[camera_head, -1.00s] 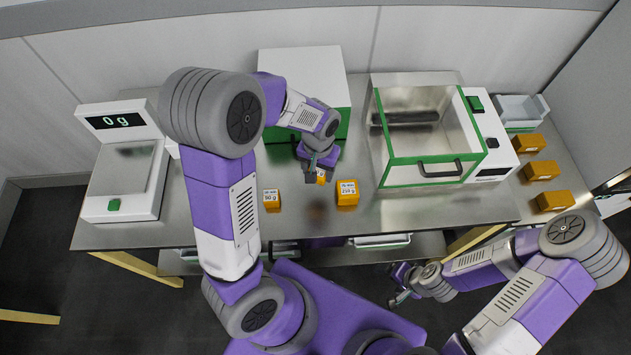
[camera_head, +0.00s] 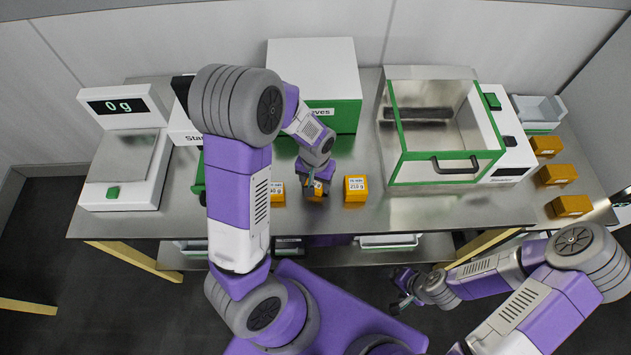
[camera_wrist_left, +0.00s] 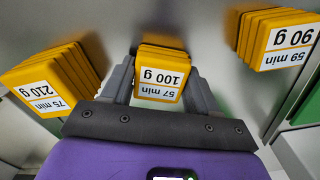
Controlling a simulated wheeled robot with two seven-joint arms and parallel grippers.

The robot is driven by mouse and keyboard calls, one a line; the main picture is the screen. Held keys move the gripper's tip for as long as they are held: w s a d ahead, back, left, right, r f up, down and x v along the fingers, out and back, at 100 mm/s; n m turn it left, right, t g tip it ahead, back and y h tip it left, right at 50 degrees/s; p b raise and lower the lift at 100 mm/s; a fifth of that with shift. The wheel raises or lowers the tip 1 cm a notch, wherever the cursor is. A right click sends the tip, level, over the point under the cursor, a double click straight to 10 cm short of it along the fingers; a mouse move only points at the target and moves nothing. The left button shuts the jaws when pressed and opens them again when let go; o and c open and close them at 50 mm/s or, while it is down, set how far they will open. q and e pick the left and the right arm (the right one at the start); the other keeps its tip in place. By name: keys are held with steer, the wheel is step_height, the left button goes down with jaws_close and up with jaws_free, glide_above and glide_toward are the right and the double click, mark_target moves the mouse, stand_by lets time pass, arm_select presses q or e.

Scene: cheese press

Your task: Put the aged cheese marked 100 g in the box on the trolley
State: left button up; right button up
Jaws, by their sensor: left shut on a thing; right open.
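The cheese marked 100 g (camera_wrist_left: 160,75), an orange block with a white label, sits between the fingers of my left gripper (camera_head: 314,188), which is shut on it. In the head view it is partly covered by the fingers and lines up between two other cheeses. Whether it touches the table is unclear. The 90 g cheese (camera_wrist_left: 276,38) is to one side and the 210 g cheese (camera_wrist_left: 52,82) to the other, both apart from the fingers. My right gripper (camera_head: 400,300) is open and empty in front of the table.
A scale (camera_head: 130,165) reading 0 g stands at the left. A white and green cabinet (camera_head: 335,110) is behind my left gripper. A glass-fronted press (camera_head: 440,130) stands to the right. Several orange blocks (camera_head: 556,174) and a white tray (camera_head: 538,110) are at the far right.

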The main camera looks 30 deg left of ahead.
arm_select(q)
steer(key=o, duration=0.7)
steer(key=shift+f, duration=0.15)
steer(key=o, duration=0.5)
